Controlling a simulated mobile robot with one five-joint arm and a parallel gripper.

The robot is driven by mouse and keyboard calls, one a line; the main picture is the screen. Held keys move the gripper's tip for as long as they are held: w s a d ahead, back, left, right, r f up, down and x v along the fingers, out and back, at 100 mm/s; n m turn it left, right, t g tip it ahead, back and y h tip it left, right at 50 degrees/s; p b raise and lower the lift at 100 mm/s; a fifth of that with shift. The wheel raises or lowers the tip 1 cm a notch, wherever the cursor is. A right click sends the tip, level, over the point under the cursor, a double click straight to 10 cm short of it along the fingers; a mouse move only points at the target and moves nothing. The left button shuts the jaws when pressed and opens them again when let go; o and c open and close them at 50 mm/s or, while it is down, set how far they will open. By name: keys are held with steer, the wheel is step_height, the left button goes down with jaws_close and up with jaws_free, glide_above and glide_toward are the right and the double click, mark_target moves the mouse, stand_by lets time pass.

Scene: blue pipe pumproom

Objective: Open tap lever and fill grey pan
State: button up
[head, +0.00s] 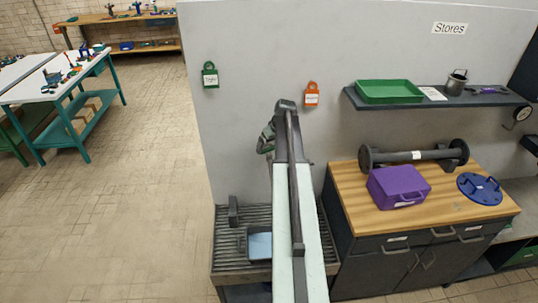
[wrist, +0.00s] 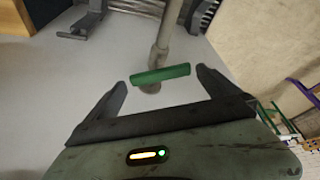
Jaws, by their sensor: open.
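The tap lever (wrist: 160,73) is a green bar across the end of a grey tap pipe (wrist: 166,35) in the wrist view. My gripper (wrist: 162,80) is open, with one dark finger beyond each end of the lever. Whether a finger touches it I cannot tell. In the head view my gripper (head: 266,139) is near the grey wall, and my arm hides the tap. The grey pan (head: 258,246) stands on the slatted drain below, partly hidden by my arm. Its inside looks pale blue; I cannot tell whether that is water.
A dark upright block (head: 233,210) stands on the slatted drain (head: 225,250). To the right, a wooden bench (head: 360,205) holds a purple box (head: 398,187), a flanged pipe (head: 415,155) and a blue disc (head: 480,188). A shelf (head: 440,100) is above. The floor at left is clear.

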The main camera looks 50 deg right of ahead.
mark_target(269, 148)
steer(key=b+x, duration=0.2)
steer(key=x, duration=0.1)
steer(key=shift+w+f, duration=0.1)
steer(key=shift+f, duration=0.3)
steer(key=shift+r, duration=0.1)
steer(key=c, duration=1.1)
steer(key=shift+n+y, duration=0.3)
steer(key=shift+n, duration=0.4)
